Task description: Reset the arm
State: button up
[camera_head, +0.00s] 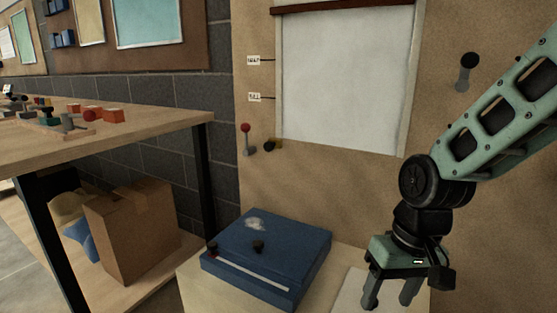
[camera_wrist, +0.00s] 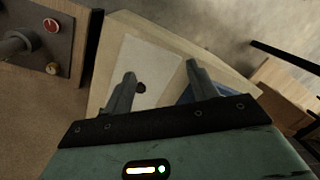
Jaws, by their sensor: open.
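My gripper (camera_head: 388,296) hangs at the lower right of the head view, at the end of my green arm, pointing down. Its two fingers are apart with nothing between them. In the wrist view my gripper (camera_wrist: 158,82) shows its two grey fingers spread above a pale sheet (camera_wrist: 148,62) on a light wooden top. A small dark round spot or knob shows beside the left finger. The pale sheet also shows partly in the head view (camera_head: 350,292), just left of the fingers.
A blue box (camera_head: 270,250) with a dark knob sits on the low wooden top left of my gripper. A wall panel with a red-knobbed lever (camera_head: 246,135) stands behind. A workbench (camera_head: 120,135) with small parts is at left, a cardboard box (camera_head: 130,230) beneath it.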

jog(key=s+a+r+n+h+p, duration=0.1)
jog(key=s+a+r+n, duration=0.15)
jog(key=s, duration=0.45)
jog(key=s+a+r+n+p, duration=0.1)
jog(key=s+a+r+n, duration=0.2)
jog(key=s, duration=0.4)
notch_tip(320, 180, up, 28)
jog(key=p, duration=2.9)
jog(key=shift+w+n, duration=0.1)
jog(key=shift+n, duration=0.15)
